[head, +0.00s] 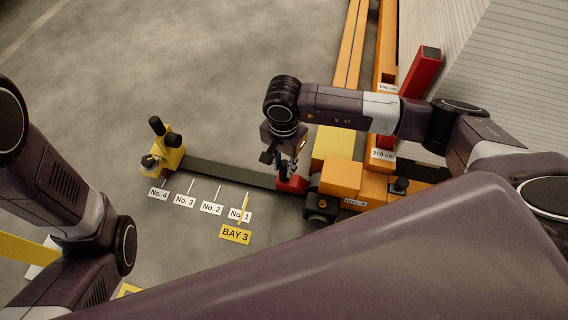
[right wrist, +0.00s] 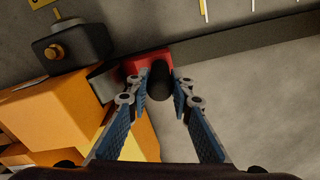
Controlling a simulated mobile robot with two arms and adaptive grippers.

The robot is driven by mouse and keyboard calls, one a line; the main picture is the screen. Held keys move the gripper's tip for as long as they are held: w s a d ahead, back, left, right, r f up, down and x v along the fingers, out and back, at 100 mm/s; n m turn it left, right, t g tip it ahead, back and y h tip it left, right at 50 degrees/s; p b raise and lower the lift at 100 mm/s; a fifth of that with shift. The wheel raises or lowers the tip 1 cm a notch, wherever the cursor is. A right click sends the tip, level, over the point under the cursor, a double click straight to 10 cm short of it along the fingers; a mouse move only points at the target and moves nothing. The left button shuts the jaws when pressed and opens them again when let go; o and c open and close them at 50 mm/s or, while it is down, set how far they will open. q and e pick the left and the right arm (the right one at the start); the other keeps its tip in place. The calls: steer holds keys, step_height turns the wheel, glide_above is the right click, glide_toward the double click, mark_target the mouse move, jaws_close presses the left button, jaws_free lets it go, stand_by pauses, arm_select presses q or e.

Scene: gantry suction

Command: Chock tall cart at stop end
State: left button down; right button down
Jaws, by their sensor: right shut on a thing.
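A red chock (head: 293,183) with a black knob (right wrist: 160,80) sits at the right end of the dark rail (head: 230,172), close beside the orange cart-like unit (head: 342,176). In the right wrist view the red block (right wrist: 148,62) touches or nearly touches a grey part of that unit. My right gripper (head: 285,166) is above the chock, its fingers shut on the knob. A yellow end block (head: 172,158) with black knobs stands at the rail's left end. I cannot tell which thing is the tall cart. My left arm shows, but its gripper does not.
White labels No. 1 to No. 4 and a yellow BAY 3 sign (head: 235,235) lie in front of the rail. An orange beam (head: 386,45) and a red post (head: 422,70) stand at the right. Grey floor (head: 190,80) behind the rail is clear.

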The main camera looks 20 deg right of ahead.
steer(key=c, duration=1.6)
jaws_free()
step_height(320, 180, up, 12)
